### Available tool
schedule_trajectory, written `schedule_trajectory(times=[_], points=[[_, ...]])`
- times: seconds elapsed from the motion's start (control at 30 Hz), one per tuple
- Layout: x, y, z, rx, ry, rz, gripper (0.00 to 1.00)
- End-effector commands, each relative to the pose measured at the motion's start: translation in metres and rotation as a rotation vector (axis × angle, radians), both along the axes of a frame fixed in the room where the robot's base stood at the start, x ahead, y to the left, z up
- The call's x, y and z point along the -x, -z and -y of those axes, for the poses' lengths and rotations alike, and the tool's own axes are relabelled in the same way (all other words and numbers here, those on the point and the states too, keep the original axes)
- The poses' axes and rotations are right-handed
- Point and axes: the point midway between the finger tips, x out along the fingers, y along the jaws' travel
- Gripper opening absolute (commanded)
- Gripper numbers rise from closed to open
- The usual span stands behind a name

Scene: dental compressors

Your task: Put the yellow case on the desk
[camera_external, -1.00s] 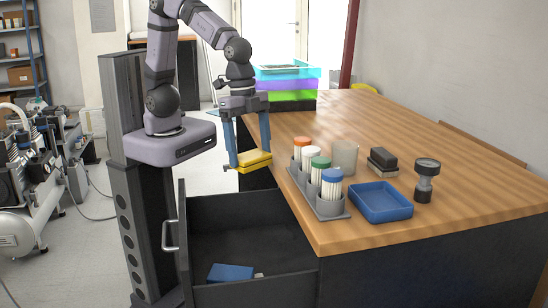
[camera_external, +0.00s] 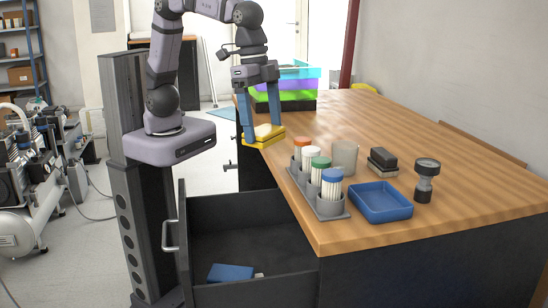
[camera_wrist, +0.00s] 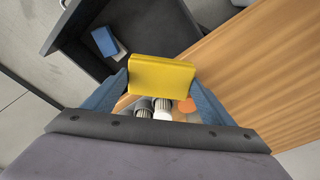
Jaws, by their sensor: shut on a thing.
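The yellow case (camera_external: 265,134) is held between the two blue fingers of my gripper (camera_external: 262,133), which is shut on it. In the external view it is at the desk's left edge, near the back stack of trays; whether it touches the top I cannot tell. In the wrist view the yellow case (camera_wrist: 162,76) fills the space between the fingertips, with the open drawer to the upper left and the desk to the right. The wooden desk (camera_external: 430,170) has a broad bare top.
A rack of capped tubes (camera_external: 326,205), a blue tray (camera_external: 380,202), a cup (camera_external: 344,156), a dark block (camera_external: 383,160) and a black stand-like object (camera_external: 426,180) are on the desk's near part. The open drawer (camera_external: 245,240) holds a blue case (camera_external: 231,272). The desk's middle is clear.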

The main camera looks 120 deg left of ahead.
Motion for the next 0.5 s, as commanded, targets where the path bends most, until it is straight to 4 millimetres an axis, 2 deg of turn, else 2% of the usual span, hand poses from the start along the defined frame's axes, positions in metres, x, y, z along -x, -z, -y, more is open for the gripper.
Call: schedule_trajectory(times=[0.03, 0.27, 0.5], points=[[-0.011, -0.011, -0.005, 0.000, -0.011, -0.001, 0.54], [-0.065, -0.036, -0.041, -0.001, -0.069, -0.002, 0.54], [-0.124, -0.052, -0.099, 0.000, -0.146, -0.005, 0.54]])
